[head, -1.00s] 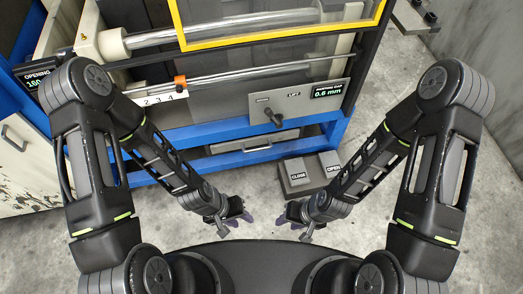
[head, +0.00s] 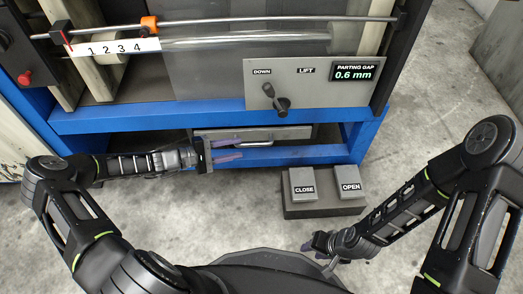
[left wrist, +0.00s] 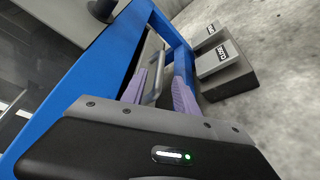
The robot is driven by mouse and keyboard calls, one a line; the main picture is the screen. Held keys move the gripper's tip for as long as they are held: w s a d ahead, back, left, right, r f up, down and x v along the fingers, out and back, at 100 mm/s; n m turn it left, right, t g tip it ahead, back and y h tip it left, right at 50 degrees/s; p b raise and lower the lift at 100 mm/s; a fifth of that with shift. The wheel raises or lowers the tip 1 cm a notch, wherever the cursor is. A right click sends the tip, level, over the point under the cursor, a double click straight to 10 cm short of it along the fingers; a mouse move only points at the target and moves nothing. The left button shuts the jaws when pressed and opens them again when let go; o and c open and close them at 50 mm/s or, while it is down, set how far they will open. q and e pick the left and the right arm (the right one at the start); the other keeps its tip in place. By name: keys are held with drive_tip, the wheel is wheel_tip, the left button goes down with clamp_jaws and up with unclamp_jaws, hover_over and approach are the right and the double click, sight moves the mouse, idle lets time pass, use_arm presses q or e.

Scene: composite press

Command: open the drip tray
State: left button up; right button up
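The drip tray (head: 300,133) is a grey drawer front with a bar handle (head: 265,143), low in the press under the blue beam. It sits within the frame and looks shut. In the left wrist view the handle (left wrist: 155,80) shows between and beyond the purple fingers. My left gripper (head: 240,148) is open, its fingers reaching toward the handle's left part, one above the other in the head view. I cannot tell whether they touch it. My right gripper (head: 312,244) hangs low over the floor, away from the tray; its fingers are too small to read.
A pedal box with CLOSE (head: 303,184) and OPEN (head: 349,182) pedals stands on the floor right of the tray. A blue lower rail (head: 300,155) runs just below the tray. The lift lever panel (head: 310,88) is above.

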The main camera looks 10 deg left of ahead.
sight(250, 146)
use_arm(q)
drive_tip(key=shift+r, duration=0.1)
drive_tip(key=shift+d, duration=0.1)
drive_tip(key=b+x, duration=0.1)
drive_tip(key=x, duration=0.2)
drive_tip(key=b+x, duration=0.1)
drive_tip(key=x, duration=0.2)
drive_tip(key=shift+d+f, duration=0.2)
drive_tip(key=shift+f, duration=0.05)
drive_tip(key=shift+w+d, duration=0.4)
drive_tip(key=shift+d, duration=0.1)
clamp_jaws()
idle(1.0)
